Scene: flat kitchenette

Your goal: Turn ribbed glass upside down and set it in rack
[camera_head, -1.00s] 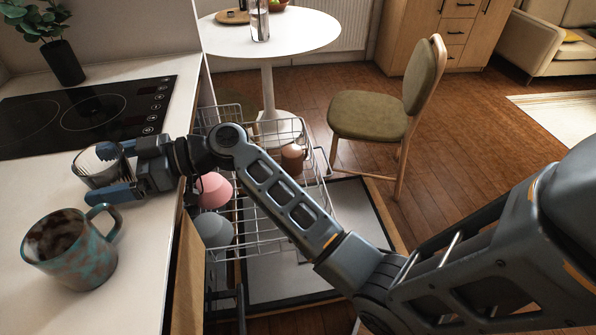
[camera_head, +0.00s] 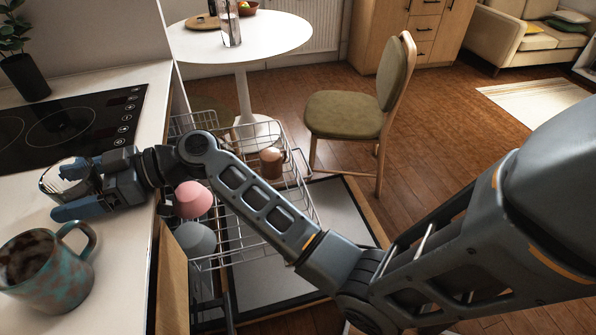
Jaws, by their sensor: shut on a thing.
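The ribbed glass (camera_head: 60,178) is at the left of the view, over the counter beside the cooktop. My gripper (camera_head: 72,190) is shut on it, with the fingers on either side. The glass is partly hidden by the fingers, and I cannot tell whether it touches the counter. The wire rack (camera_head: 262,218) of the open dishwasher is pulled out right of the counter. It holds a pink bowl (camera_head: 193,199), a grey bowl (camera_head: 195,238) and a brown mug (camera_head: 271,163). My arm passes over the rack and hides part of it.
A large teal-brown mug (camera_head: 48,272) stands on the counter (camera_head: 118,235) in front of the glass. The black cooktop (camera_head: 75,122) and a potted plant (camera_head: 22,75) are behind. A chair (camera_head: 345,115) and a round white table (camera_head: 240,38) stand beyond the rack.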

